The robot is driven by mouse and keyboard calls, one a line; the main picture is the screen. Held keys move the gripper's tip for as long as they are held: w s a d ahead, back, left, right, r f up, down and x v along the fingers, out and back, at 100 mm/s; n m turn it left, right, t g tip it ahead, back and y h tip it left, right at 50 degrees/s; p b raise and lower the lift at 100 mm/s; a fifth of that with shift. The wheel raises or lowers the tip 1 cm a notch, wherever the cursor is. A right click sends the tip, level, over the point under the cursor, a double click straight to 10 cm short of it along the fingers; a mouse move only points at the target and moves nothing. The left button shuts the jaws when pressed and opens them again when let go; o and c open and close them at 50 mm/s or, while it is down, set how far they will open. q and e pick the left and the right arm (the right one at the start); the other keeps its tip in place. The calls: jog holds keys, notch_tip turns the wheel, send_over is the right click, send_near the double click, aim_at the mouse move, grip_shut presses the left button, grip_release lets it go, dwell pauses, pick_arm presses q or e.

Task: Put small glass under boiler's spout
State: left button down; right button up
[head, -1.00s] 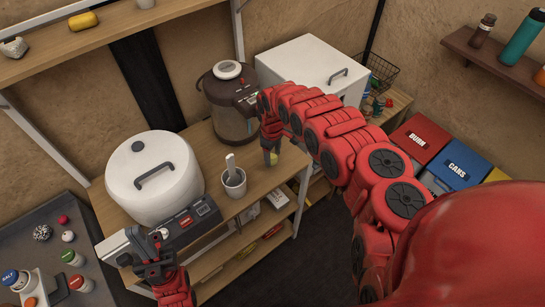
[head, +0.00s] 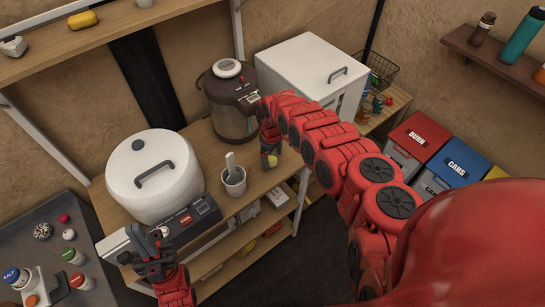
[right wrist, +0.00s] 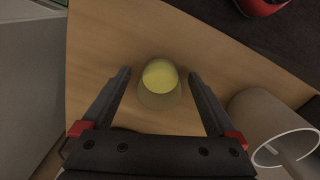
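The small glass (right wrist: 162,98) stands on the wooden shelf top, with something yellow in or under it. In the head view it is a small yellowish spot (head: 272,161) at my right gripper (head: 268,149). In the right wrist view, my right gripper (right wrist: 160,74) is open, with one finger on each side of the glass and gaps visible. The brown boiler (head: 229,115) stands behind and left of the glass. Its spout area (head: 250,98) faces right; the spout itself is hard to make out. My left gripper (head: 154,252) is by the front of the white cooker (head: 155,175); its fingers are unclear.
A grey cup with a utensil (head: 234,183) stands left of the glass, and close to the right finger in the right wrist view (right wrist: 268,125). A white cabinet (head: 306,70) stands behind my right arm. The shelf's front edge is close to the glass.

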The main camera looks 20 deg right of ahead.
jog(key=shift+r+p, duration=0.3)
jog(key=shift+r, duration=0.15)
jog(key=shift+a+r+b, duration=0.1)
jog(key=shift+r+b, duration=0.2)
jog(key=shift+r, duration=0.05)
notch_tip(320, 180, up, 11)
jog(key=b, duration=0.1)
jog(key=shift+s+f, duration=0.1)
jog(key=shift+f, duration=0.05)
